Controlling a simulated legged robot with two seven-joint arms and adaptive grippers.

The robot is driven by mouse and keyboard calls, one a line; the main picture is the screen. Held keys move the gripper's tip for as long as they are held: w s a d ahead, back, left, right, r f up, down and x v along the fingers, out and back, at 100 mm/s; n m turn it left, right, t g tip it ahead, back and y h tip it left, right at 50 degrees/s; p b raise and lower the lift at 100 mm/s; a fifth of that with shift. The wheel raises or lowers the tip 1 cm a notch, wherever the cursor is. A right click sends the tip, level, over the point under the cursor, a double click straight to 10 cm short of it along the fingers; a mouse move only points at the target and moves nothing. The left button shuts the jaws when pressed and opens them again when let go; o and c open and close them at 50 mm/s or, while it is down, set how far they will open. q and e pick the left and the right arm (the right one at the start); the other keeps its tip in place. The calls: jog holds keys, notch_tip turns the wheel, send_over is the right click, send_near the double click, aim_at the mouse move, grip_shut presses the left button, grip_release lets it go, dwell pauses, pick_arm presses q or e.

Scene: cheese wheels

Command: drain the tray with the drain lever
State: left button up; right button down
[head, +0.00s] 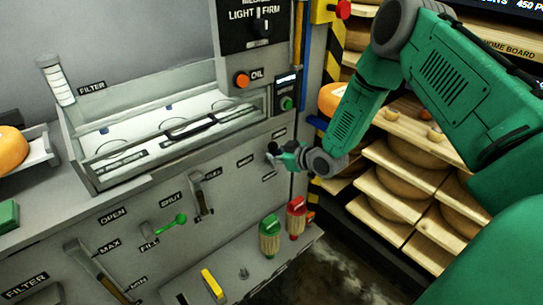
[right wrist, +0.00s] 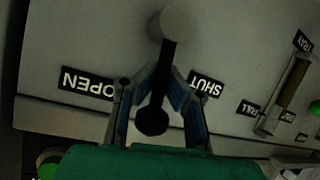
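The drain lever (right wrist: 168,75) shows in the right wrist view as a black bar on a round grey boss with a dark knob. It points between the upside-down OPEN and SHUT labels. My right gripper (right wrist: 167,74) has its fingers on both sides of the bar, tips closed in on it, the knob between the pads. In the head view my right gripper (head: 275,157) is at the front panel and hides most of the lever. The tray (head: 85,165) is a grey-rimmed trough with pale round shapes inside, on the counter. My left gripper is not in view.
A tray gauge (head: 198,195) and a green-handled fill valve (head: 165,226) are on the panel left of my gripper. Wooden cheese shelves (head: 400,162) are at right, close to my arm.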

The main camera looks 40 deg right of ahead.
jog(key=c, duration=1.9)
grip_release()
jog(key=shift+d+r, duration=0.1)
jog(key=shift+r, duration=0.25)
jog(key=o, duration=0.3)
jog(key=shift+s+r, duration=0.15)
jog(key=shift+s, duration=0.2)
jog(key=shift+f, duration=0.2)
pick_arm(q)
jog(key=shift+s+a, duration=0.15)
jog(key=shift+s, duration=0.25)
pick_arm(e)
jog(key=v, duration=1.2)
jog(key=shift+a, duration=0.2)
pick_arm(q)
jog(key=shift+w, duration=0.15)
pick_arm(e)
jog(key=shift+w+r, duration=0.1)
